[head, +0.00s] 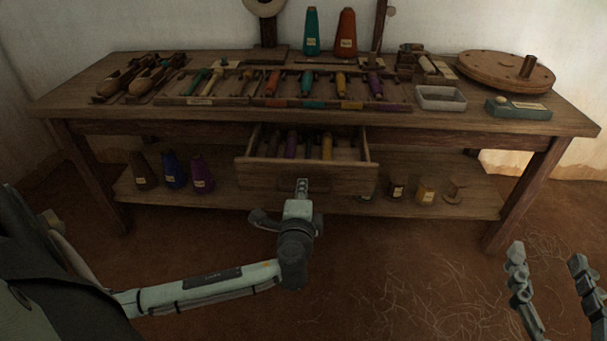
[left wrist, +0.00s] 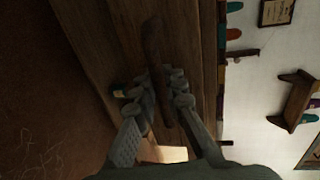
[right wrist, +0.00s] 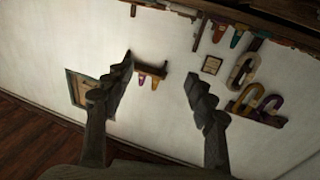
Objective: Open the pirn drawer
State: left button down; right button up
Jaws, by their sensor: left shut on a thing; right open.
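The pirn drawer (head: 258,174) hangs under the middle of the wooden table in the head view. It is pulled out towards me, and several purple, dark and yellow pirns show inside it. My left gripper (head: 302,186) is at the middle of the drawer front. In the left wrist view its fingers (left wrist: 162,84) are shut on the dark drawer handle (left wrist: 155,42). The grip hides part of the handle. My right gripper (head: 547,258) is open and empty at the lower right, apart from the table. Its spread fingers show in the right wrist view (right wrist: 160,80).
The table top (head: 440,122) holds a rack of coloured pirns (head: 230,101), shuttles (head: 130,80), a white tray (head: 440,104) and a round wooden disc (head: 495,70). Cones and small jars stand on the lower shelf (head: 235,197). The floor in front is clear except for loose threads.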

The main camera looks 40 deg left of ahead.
pick_arm(q)
jog(key=shift+s+d, duration=0.35)
jog(key=shift+s, duration=0.2)
pick_arm(e)
jog(key=shift+w+d+f+g, duration=0.1)
jog(key=shift+d+f+g, duration=0.25)
jog(key=shift+f, duration=0.5)
pick_arm(q)
jog(key=c, duration=1.6)
grip_release()
jog(key=shift+o, duration=0.2)
pick_arm(e)
jog(key=shift+d, duration=0.1)
pick_arm(q)
jog(key=v, duration=1.2)
jog(key=shift+f, duration=0.1)
